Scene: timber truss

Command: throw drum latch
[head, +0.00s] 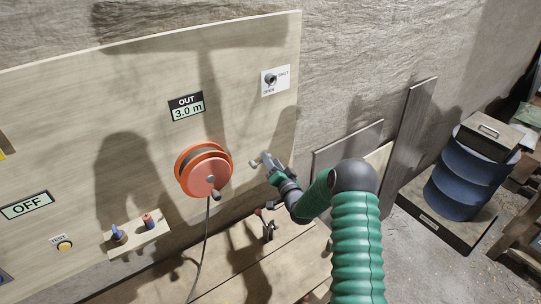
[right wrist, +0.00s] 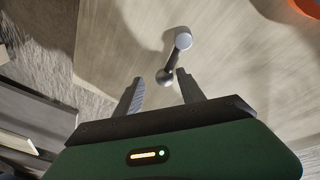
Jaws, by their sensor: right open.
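The orange drum (head: 204,170) is mounted on the upright wooden board, with a dark cord hanging down from it. A small grey latch lever (head: 255,163) with a rounded end is on the board just right of the drum. In the right wrist view the lever (right wrist: 182,42) runs from its light knob down to a darker end. My right gripper (head: 267,163) is at the lever, partly covering it in the head view. Its fingers (right wrist: 160,74) are open, with the lever's darker end showing between the tips; I cannot tell whether they touch it. My left gripper is not in view.
The board carries a display (head: 187,107) reading OUT 3.0 m, an OPEN/SHUT switch (head: 271,80), an OFF display (head: 27,206), a TEST button (head: 64,245) and a peg shelf (head: 138,240). A small clamp-like item (head: 268,228) stands on the bench below. A blue barrel (head: 468,178) stands right.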

